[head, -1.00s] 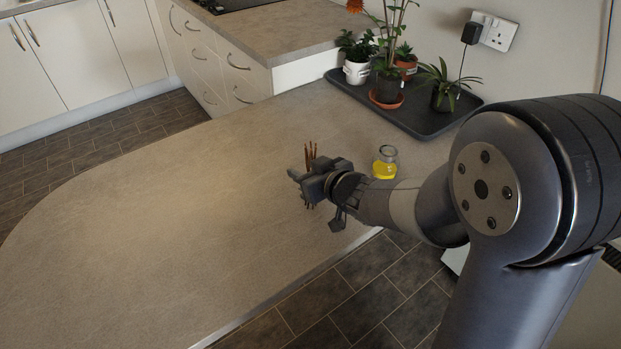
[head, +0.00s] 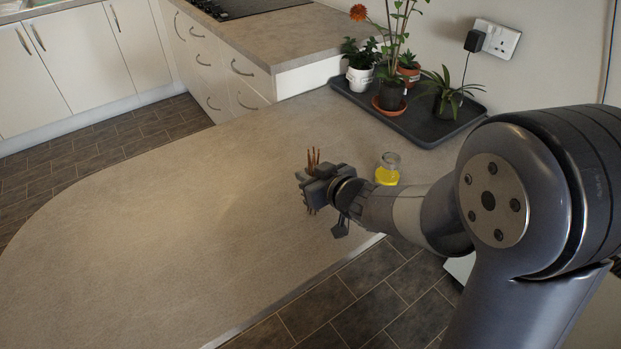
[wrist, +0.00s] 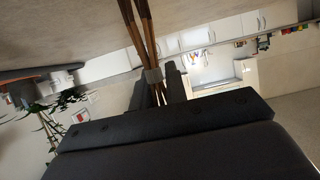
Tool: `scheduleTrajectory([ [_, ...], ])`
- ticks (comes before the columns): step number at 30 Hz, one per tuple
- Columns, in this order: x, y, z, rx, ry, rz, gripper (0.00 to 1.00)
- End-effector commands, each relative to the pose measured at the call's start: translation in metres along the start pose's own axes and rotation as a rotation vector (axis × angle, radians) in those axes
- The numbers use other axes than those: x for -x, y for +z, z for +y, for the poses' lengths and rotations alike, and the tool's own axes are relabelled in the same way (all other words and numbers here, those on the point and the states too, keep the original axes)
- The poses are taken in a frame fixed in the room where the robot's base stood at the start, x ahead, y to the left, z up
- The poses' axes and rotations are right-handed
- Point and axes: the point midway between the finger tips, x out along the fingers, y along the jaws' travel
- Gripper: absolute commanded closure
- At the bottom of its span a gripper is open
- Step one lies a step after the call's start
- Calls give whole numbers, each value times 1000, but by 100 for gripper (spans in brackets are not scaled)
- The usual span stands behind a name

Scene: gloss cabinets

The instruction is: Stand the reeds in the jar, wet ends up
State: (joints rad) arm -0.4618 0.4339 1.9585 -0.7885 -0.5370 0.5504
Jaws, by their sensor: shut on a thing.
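The thin brown reeds (head: 313,158) stand roughly upright in my gripper (head: 314,188), which is shut on them above the worktop. Their tops fan out a little above the jaws, and short lower ends show below. In the wrist view the reeds (wrist: 140,30) run between the two fingers (wrist: 157,84), with a small pale piece across them at the grip.
A dark tray (head: 425,128) with several potted plants lies at the back, behind the jar. A socket with a black plug (head: 475,40) is on the wall. The worktop (head: 170,215) is wide and clear to the left; its front edge runs below my arm.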

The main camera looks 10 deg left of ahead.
Motion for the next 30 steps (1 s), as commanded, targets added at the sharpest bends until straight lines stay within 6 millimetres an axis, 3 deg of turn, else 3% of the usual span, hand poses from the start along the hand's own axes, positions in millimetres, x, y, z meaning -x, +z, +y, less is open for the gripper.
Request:
scheduleTrajectory([
  [9, 25, -60, 0, 2, 1, 4, 100],
  [15, 34, -83, 0, 1, 1, 2, 100],
  [19, 33, -80, 0, -1, 0, 1, 100],
  [27, 18, -43, 0, -1, 0, -1, 100],
  [30, 16, -39, 0, -1, 1, 1, 100],
])
